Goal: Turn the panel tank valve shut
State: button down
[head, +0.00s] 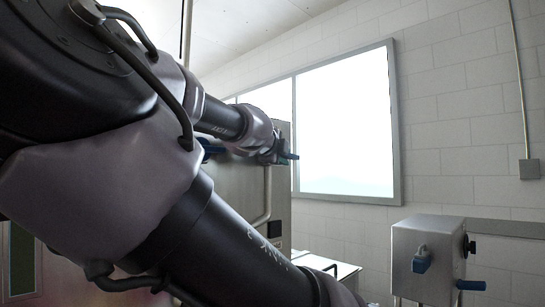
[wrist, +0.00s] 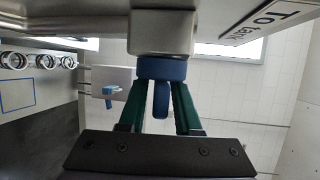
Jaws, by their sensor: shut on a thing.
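The blue valve handle (wrist: 161,68) sits at the end of a pale metal fitting (wrist: 161,30) in the wrist view. Its lever part hangs down between the green fingers of my gripper (wrist: 161,92). The gripper is shut on this handle, one finger on each side. My arm hides much of the cabinet there.
A steel box (head: 412,240) at the right carries a blue lever, a black knob and another blue handle (head: 471,285). A bright window (head: 345,130) is behind. The wrist view shows several round fittings (wrist: 40,61) at the left and a printed label (wrist: 265,20) above.

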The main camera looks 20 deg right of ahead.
jog(key=shift+n+t+h, duration=0.3)
jog(key=shift+t+h, duration=0.2)
jog(key=shift+h, duration=0.2)
jog(key=c, duration=0.9)
grip_release()
jog(key=shift+o, duration=0.2)
